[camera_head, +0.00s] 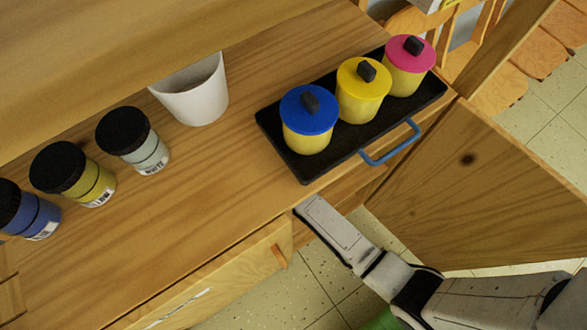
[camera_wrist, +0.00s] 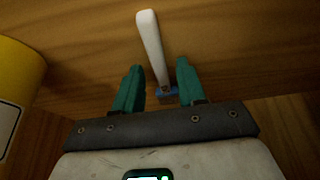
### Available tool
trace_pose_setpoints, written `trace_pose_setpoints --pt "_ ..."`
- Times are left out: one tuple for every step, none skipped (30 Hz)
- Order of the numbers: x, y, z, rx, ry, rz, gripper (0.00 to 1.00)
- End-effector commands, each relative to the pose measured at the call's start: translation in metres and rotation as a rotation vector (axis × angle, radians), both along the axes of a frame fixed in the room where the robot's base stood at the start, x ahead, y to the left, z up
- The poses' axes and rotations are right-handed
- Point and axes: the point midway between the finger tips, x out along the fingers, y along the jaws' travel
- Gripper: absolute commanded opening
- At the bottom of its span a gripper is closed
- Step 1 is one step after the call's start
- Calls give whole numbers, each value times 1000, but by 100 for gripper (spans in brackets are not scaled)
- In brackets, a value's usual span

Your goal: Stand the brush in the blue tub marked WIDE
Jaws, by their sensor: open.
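In the wrist view, my gripper (camera_wrist: 159,72) is open, with one green finger on each side of a slim item that looks like the brush (camera_wrist: 150,42). It has a long white handle and a small blue part at its lower end, between the fingers. Whether a finger touches it cannot be told. A wooden surface lies behind it. In the head view my arm reaches to below the counter's front edge, and the fingers are hidden. No blue tub marked WIDE can be made out. A yellow container (camera_wrist: 18,75) with a white label stands left of my gripper; its lettering is unreadable.
On the counter (camera_head: 225,165), a black tray (camera_head: 292,162) with a blue handle holds blue-, yellow- and pink-lidded pots. A white cup (camera_head: 196,95) and black-lidded paint jars (camera_head: 133,140) stand left. An open wooden door (camera_head: 480,190) bounds the right; a drawer front (camera_head: 215,285) is below.

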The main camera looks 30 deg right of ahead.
Motion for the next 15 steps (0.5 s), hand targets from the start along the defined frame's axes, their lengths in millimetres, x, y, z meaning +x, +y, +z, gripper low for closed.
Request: trace_pose_setpoints --pt "0 0 0 0 0 0 40" --pt "0 0 0 0 0 0 40" --pt "0 0 0 0 0 0 40" --pt "0 0 0 0 0 0 40" --pt "0 0 1 0 0 0 40" --pt "0 0 4 0 0 0 40" --pt "-1 0 5 0 0 0 40" --pt "-2 0 8 0 0 0 40" --pt "-4 0 13 0 0 0 40" --pt "-6 0 17 0 -1 0 40" --pt "-7 0 22 0 -1 0 40" --pt "-10 0 28 0 -1 -1 40" --pt "-12 0 33 0 -2 -1 40" --pt "-14 0 38 0 -2 -1 40" --pt "-17 0 44 0 0 -1 40"
